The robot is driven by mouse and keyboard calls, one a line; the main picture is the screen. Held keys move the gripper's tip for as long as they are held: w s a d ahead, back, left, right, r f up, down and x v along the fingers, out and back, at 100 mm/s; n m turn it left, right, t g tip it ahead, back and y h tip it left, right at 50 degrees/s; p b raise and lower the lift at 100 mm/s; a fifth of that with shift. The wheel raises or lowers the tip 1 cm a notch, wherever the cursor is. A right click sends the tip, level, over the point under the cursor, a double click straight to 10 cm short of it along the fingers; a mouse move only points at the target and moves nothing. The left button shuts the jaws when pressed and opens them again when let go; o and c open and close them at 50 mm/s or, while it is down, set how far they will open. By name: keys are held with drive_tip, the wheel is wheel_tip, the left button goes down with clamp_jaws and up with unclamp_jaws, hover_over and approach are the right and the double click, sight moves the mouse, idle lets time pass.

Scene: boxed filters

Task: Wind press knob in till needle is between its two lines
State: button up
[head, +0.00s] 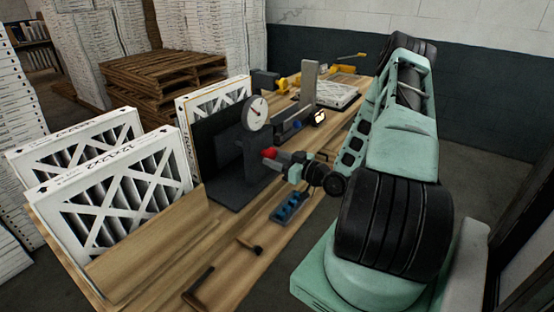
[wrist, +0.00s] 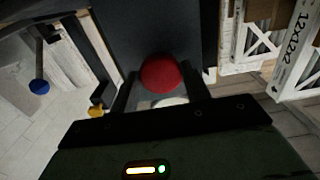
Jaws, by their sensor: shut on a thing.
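The press (head: 236,165) is a dark upright frame on the wooden bench, with a round white dial gauge (head: 257,112) on top. The dial has a red mark and a needle, but its two lines are too small to read. The red press knob (head: 269,153) faces my arm. My gripper (head: 277,156) is at the knob, shut on it. In the wrist view the red knob (wrist: 161,75) sits between the two dark fingers (wrist: 152,92), in front of the press's dark plate. A pale round part shows just below it, partly hidden by my gripper.
Boxed filters (head: 105,190) stand at the left of the bench. A blue tray (head: 290,207) and dark hand tools (head: 250,246) lie on the bench (head: 165,245) near my arm. A blue-knobbed fixture (head: 297,124) and a flat filter (head: 330,94) are farther back.

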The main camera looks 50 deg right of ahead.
drive_tip(key=o, duration=1)
drive_tip(key=shift+s, duration=0.1)
drive_tip(key=shift+s+d+b, duration=0.25)
drive_tip(key=shift+s+b, duration=0.65)
drive_tip(key=shift+s, duration=2)
drive_tip(key=shift+s+d+b, duration=0.2)
drive_tip(key=shift+s+b, duration=0.65)
drive_tip(key=shift+s, duration=2)
drive_tip(key=shift+s+d+b, duration=0.25)
drive_tip(key=shift+s+b, duration=0.65)
drive_tip(key=shift+s, duration=2)
